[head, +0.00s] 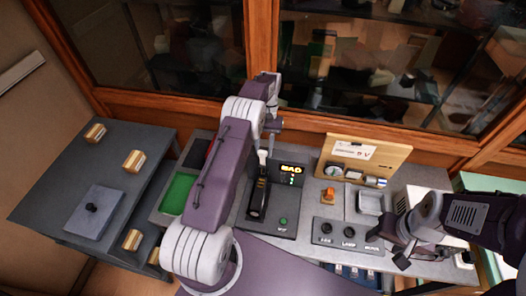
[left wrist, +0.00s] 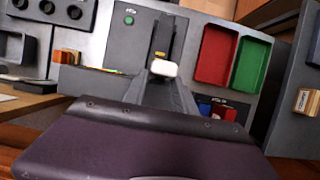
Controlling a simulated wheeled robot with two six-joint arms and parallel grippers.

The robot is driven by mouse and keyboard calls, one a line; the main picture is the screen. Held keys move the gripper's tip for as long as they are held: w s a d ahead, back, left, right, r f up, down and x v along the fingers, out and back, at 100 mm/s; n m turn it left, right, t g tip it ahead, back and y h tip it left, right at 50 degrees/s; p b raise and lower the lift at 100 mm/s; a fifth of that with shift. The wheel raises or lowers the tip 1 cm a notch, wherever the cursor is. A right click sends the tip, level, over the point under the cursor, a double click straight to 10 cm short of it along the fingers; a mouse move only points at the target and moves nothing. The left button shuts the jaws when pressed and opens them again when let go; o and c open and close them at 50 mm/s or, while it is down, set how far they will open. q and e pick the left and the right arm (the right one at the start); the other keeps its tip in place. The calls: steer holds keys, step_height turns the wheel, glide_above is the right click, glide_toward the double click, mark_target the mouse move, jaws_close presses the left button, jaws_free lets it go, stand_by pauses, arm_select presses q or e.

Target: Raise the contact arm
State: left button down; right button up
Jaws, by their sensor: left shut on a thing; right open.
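The contact arm (head: 258,197) is a dark lever on a grey panel in the middle of the bench, with a pale tip at its far end. In the left wrist view its dark body (left wrist: 165,38) runs away behind a white knob (left wrist: 165,69). My left gripper (head: 264,152) comes down over the far end of the lever. In the left wrist view its fingers (left wrist: 166,82) are shut around the white knob. My left arm hides part of the panel in the head view. My right gripper (head: 396,250) is open and empty over the right part of the bench.
A small display (head: 291,170) and a green button (head: 283,221) sit right of the lever. A green tray (head: 177,194) is on the left. A wooden board with gauges (head: 362,160) and a knob panel (head: 347,233) stand to the right. Glass cabinets close off the back.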

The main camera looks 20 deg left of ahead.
arm_select(q)
steer(key=shift+f, duration=0.15)
steer(key=c, duration=1.1)
jaws_free()
steer(key=shift+w, duration=0.1)
steer(key=shift+o, duration=0.5)
steer(key=shift+w+a+f, duration=0.1)
steer(key=shift+w, duration=0.15)
steer(key=shift+s+r, duration=0.1)
steer(key=shift+r, duration=0.15)
steer(key=r+b, duration=0.1)
steer(key=r, duration=0.1)
steer(key=d+r+b, duration=0.1)
steer(key=r, duration=0.1)
steer(key=shift+d, duration=0.2)
steer(key=d+r+b, duration=0.1)
steer(key=d+r, duration=0.5)
steer(key=d, duration=0.4)
steer(key=shift+s+d+r, duration=0.15)
steer(key=shift+s+r, duration=0.1)
arm_select(e)
steer(key=f, duration=0.3)
steer(key=shift+w+f, duration=0.2)
steer(key=shift+f, duration=0.2)
arm_select(q)
steer(key=shift+f+b, duration=0.15)
steer(key=shift+b, duration=0.2)
arm_select(e)
steer(key=shift+f, duration=0.1)
